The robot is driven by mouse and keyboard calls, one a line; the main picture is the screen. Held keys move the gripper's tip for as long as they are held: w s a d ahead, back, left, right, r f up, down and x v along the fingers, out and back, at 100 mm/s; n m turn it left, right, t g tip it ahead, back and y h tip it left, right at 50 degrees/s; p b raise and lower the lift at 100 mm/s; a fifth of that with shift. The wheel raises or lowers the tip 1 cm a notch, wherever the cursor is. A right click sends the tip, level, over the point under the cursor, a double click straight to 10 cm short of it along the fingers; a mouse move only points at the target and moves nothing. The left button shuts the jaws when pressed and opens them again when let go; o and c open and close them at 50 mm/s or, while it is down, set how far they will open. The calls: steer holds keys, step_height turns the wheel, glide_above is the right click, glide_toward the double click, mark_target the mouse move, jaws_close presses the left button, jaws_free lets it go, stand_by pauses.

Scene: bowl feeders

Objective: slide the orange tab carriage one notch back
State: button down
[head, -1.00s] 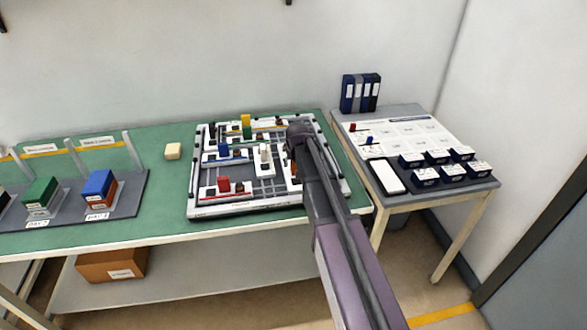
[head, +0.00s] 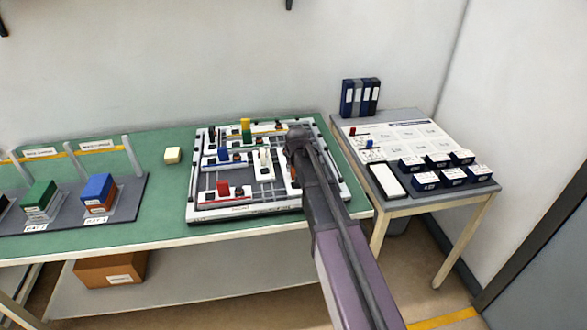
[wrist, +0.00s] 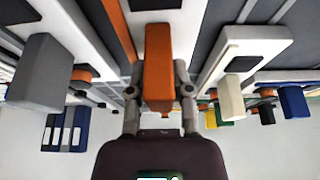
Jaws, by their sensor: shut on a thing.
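The orange tab (wrist: 159,62) stands upright in the middle of the wrist view, between the two fingers of my gripper (wrist: 159,88). The fingers are shut on its two sides. The tab's base and the notches under it are hidden from this angle. An orange strip (wrist: 115,25) runs beside the tab on a white part. In the head view my arm covers the gripper and most of the orange carriage on the right side of the white-framed board (head: 240,211).
Other tabs stand close by: a grey one (wrist: 40,72), a white one (wrist: 230,97) and a blue one (wrist: 293,100). A red tab (head: 223,188) stands at the board's front left. A side table (head: 470,202) with small dark boxes is at the right.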

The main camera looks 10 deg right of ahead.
steer(key=w, duration=1)
steer(key=c, duration=0.5)
jaws_free()
steer(key=shift+s, duration=0.15)
